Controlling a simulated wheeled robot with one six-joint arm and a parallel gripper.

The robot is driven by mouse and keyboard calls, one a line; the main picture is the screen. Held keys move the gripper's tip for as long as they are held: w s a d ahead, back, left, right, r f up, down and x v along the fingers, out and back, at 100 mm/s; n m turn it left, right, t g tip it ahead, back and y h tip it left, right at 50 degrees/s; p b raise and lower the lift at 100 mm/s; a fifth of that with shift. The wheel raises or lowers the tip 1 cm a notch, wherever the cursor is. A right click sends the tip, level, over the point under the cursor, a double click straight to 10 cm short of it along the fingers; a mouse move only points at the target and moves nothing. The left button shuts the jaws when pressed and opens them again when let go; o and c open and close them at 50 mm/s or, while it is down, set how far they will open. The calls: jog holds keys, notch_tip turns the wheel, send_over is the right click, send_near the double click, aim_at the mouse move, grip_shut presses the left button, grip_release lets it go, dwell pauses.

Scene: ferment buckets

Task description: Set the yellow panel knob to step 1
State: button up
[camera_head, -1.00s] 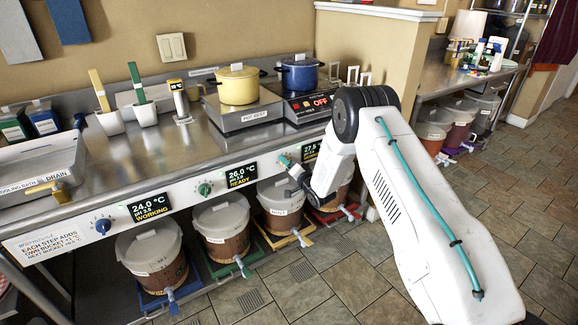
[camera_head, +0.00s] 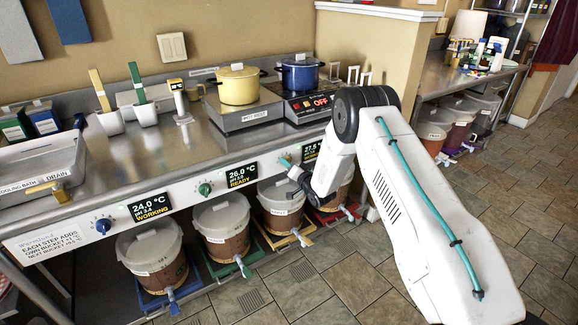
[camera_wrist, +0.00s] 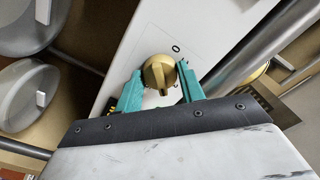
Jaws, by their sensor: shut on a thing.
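The yellow panel knob (camera_wrist: 159,73) shows in the wrist view as a round gold knob on the white front panel (camera_wrist: 205,22). My gripper (camera_wrist: 162,84) has its two teal fingers on either side of the knob and is shut on it. A "0" mark shows on the panel beside the knob. In the head view my gripper (camera_head: 285,163) is at the panel strip, right of the "26.0 °C READY" display (camera_head: 242,174). The yellow knob is hidden there behind the gripper, and its pointer setting cannot be read.
A blue knob (camera_head: 103,226) and a green knob (camera_head: 205,189) sit further left on the panel. Several lidded buckets (camera_head: 221,228) stand below on coloured trays. A yellow pot (camera_head: 238,84) and a blue pot (camera_head: 300,73) stand above. Open tiled floor lies in front.

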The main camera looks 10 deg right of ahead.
jog(key=shift+d+n, duration=0.1)
jog(key=shift+n, duration=9.4)
jog(key=o, duration=1)
jog(key=shift+c, duration=0.2)
jog(key=v, duration=0.7)
jog(key=shift+s, duration=0.35)
